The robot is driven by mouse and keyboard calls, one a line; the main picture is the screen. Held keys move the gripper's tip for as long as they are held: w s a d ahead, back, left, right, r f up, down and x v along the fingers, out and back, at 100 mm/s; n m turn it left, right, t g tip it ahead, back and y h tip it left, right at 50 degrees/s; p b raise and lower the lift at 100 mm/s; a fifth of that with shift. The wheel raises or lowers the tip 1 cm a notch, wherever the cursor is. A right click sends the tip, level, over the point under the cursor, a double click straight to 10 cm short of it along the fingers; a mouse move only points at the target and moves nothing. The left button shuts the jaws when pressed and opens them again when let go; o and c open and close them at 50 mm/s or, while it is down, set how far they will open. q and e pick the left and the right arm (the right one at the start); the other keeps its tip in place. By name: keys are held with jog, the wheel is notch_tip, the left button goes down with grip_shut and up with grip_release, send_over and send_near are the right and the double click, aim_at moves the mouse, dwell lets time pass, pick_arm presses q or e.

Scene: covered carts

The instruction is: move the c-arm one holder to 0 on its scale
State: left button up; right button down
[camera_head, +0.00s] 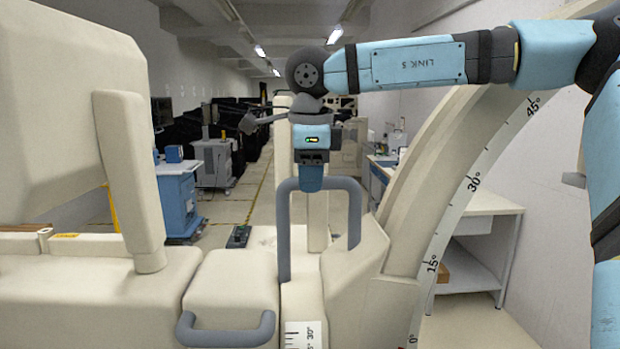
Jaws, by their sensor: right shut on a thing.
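The cream c-arm arc (440,165) curves up on the right, with a degree scale (472,184) on its edge. The marks 0°, 15°, 30° and 45° show, with 0° near the bottom edge. The cream holder (352,262) stands against the lower part of the arc and carries a grey loop handle (284,240). My right gripper (312,183) points down at the top bar of this handle and is shut on it. The fingertips are mostly hidden. I see no clear pointer for the reading. My left gripper is out of view.
A second grey handle (226,332) sits low on a cream block, beside a small white scale (303,336). A large cream housing (60,120) fills the left. A white table (488,204) stands behind the arc. Blue and grey carts stand behind, with open floor between.

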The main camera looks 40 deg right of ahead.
jog(key=shift+s+a+f+b, duration=0.2)
jog(key=shift+f+b, duration=0.1)
jog(key=shift+b, duration=0.3)
jog(key=shift+s+a, duration=0.1)
jog(key=shift+s, duration=0.1)
jog(key=c, duration=0.9)
grip_release()
jog(key=shift+s+a+r, duration=0.15)
jog(key=shift+r, duration=0.05)
jog(key=shift+c, duration=0.2)
notch_tip(320, 180, up, 14)
jog(key=s+a+b, duration=0.2)
jog(key=shift+s+d+f, duration=0.1)
jog(key=shift+f, duration=0.1)
